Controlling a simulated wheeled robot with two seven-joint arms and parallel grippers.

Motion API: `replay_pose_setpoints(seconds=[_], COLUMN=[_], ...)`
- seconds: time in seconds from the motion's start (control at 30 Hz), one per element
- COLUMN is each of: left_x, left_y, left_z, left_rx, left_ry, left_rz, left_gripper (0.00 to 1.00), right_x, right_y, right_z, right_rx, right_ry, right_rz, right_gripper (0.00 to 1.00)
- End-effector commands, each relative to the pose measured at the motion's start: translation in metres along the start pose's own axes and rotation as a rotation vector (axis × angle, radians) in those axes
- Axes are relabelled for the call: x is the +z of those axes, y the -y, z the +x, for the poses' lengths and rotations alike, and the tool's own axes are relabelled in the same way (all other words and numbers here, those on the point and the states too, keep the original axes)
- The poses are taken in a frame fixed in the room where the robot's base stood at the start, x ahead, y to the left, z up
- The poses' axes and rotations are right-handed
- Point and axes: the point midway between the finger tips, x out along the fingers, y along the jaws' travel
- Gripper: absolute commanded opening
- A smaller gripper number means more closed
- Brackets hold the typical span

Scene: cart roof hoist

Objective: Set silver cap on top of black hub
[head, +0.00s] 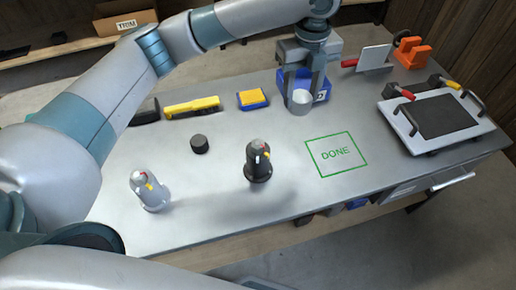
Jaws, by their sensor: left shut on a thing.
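My left gripper (301,92) reaches down at the back of the table, shut on the silver cap (301,101), a small pale cup-like cylinder between its fingers. The black hub (258,164) appears to be the dark upright piece with a grey domed top and red and yellow marks. It stands mid-table, nearer the front and left of the cap, apart from it. A similar silver piece (150,193) stands at the front left. A short black cylinder (199,144) sits behind and between the two. My right gripper is out of view.
A blue bin (321,92) is right behind the gripper. A green DONE square (336,154) marks clear tabletop right of the hub. A yellow tool (192,106) and a blue-yellow sponge (252,98) lie at the back. A framed panel (440,116) with handles occupies the right.

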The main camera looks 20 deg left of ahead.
Motion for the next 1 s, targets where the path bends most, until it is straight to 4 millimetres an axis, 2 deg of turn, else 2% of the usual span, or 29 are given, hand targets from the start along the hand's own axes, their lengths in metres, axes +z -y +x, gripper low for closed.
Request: replay_pose_setpoints(seconds=[0.4, 0.57, 0.67, 0.83, 1.0], left_x=[0.0, -0.001, -0.002, -0.005, -0.009], left_y=[0.002, -0.005, -0.015, -0.044, -0.077], left_z=[0.0, 0.003, 0.009, 0.024, 0.044], left_rx=[0.0, 0.001, 0.001, 0.003, 0.004], left_ry=[-0.001, -0.001, -0.002, -0.002, -0.003], left_rz=[0.031, 0.03, 0.029, 0.03, 0.029], left_gripper=[0.23, 0.23, 0.23, 0.23, 0.23], right_x=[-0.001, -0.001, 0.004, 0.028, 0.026], right_y=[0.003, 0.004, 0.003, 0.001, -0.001], right_z=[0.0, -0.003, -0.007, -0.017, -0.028], right_rx=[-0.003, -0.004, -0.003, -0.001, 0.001], right_ry=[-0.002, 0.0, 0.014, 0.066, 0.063], right_rz=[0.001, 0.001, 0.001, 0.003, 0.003], right_gripper=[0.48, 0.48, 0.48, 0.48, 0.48])
